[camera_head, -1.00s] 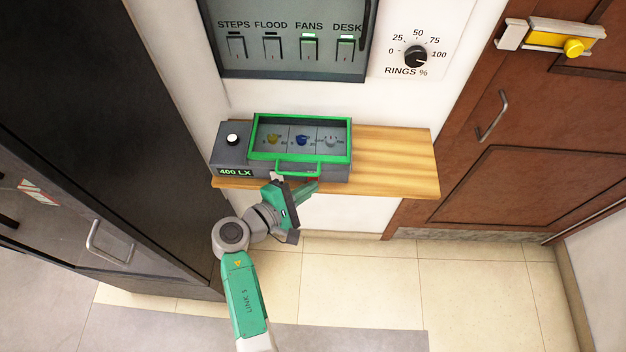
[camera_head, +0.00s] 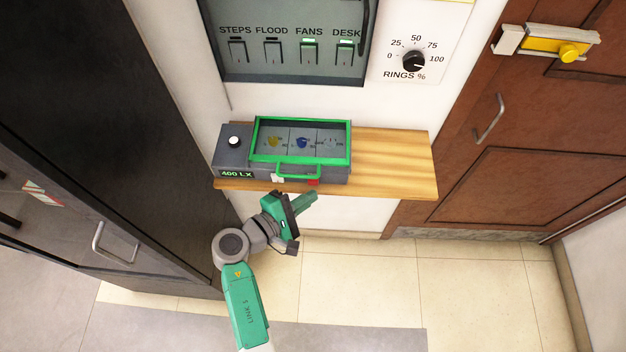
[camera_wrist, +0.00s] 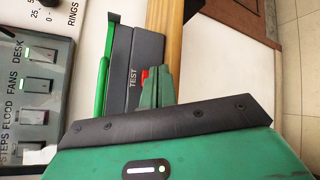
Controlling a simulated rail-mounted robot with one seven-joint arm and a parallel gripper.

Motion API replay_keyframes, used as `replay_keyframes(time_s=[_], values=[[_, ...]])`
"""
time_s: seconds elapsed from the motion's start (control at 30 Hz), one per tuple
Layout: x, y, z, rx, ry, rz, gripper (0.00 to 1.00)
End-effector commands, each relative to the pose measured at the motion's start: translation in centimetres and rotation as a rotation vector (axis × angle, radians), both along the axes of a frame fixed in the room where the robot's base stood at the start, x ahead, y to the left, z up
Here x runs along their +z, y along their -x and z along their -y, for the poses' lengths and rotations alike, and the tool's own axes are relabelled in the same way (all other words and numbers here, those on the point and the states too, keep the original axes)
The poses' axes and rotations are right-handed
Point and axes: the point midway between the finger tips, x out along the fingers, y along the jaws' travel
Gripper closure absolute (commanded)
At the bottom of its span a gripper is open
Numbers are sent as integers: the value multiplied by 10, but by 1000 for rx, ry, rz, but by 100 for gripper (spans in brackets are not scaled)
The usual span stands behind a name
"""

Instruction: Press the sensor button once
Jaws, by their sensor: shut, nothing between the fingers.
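A grey sensor box (camera_head: 232,160) with a green-rimmed window (camera_head: 258,124) sits on a wooden shelf. Its display (camera_head: 236,174) reads 400 LX. A red button (camera_head: 313,183) is on its front, right of the green handle (camera_head: 298,172). In the wrist view the red button (camera_wrist: 145,74) is beside a TEST label (camera_wrist: 134,78) and partly hidden by my fingers. My gripper (camera_head: 313,195) is shut and empty, just in front of and below the button in the head view. In the wrist view the fingertips (camera_wrist: 160,70) overlap the button's edge; I cannot tell whether they touch it.
A white dome (camera_head: 234,141) is on the box's left top. Above are a switch panel (camera_head: 290,66) and a RINGS dial (camera_head: 414,61). A dark cabinet (camera_head: 90,130) stands left, a brown door (camera_head: 510,180) right. The shelf's right part (camera_head: 395,165) is bare.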

Motion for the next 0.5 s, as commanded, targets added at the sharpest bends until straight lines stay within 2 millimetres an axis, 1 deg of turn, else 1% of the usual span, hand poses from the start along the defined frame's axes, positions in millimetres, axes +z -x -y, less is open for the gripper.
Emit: replay_keyframes(time_s=[0.07,0.3,0.4,0.5], values=[[4,9,0,1,2,-2,100],[4,33,-3,2,3,-2,100],[3,41,-3,1,2,-2,100],[2,46,-3,0,1,-1,100]])
